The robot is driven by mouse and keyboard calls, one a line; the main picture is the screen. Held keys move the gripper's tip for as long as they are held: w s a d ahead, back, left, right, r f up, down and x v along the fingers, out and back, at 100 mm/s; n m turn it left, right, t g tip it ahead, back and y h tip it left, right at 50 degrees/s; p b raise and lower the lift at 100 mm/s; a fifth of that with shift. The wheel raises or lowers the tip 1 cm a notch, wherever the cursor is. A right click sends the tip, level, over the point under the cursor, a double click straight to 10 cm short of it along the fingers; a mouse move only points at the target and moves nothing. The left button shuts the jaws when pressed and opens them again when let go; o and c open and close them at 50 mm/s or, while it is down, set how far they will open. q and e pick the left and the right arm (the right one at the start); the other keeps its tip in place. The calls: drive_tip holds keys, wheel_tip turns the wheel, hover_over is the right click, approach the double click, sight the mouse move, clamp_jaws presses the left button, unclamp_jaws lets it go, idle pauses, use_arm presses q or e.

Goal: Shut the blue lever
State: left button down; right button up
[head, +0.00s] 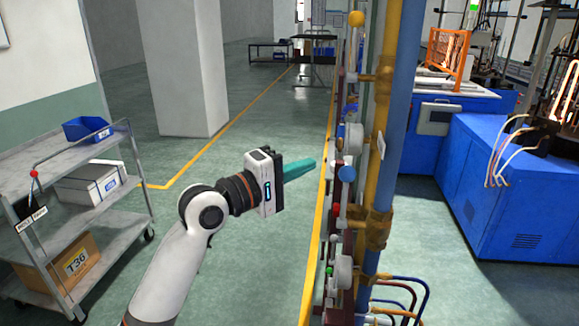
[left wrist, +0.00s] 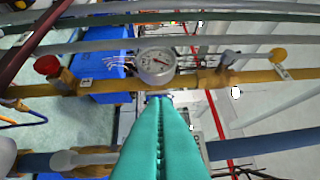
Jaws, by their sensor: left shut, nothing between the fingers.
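My left gripper (head: 312,164) reaches in from the left, its teal fingers shut and empty, pointing right at the pipe rack. In the left wrist view, the closed teal fingers (left wrist: 160,100) end just below a round gauge. A blue round knob (head: 346,173), which may be the end of the blue lever, shows on the rack to the right of the fingertips, with a visible gap in the head view. Its handle and position cannot be made out. In the left wrist view, the fingers hide what lies behind them. My right gripper is not in view.
The rack carries yellow and blue pipes (head: 398,100), gauges (head: 353,137), a yellow knob (head: 356,19) and a red knob (left wrist: 47,65). A grey cart (head: 120,205) with boxes stands at left. Blue machines (head: 500,200) stand behind the rack. The floor between cart and rack is clear.

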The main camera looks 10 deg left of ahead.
sight(344, 198)
use_arm(q)
drive_tip(key=d+p, duration=0.3)
drive_tip(key=d, duration=0.2)
drive_tip(key=shift+s+d, duration=0.1)
idle(0.3)
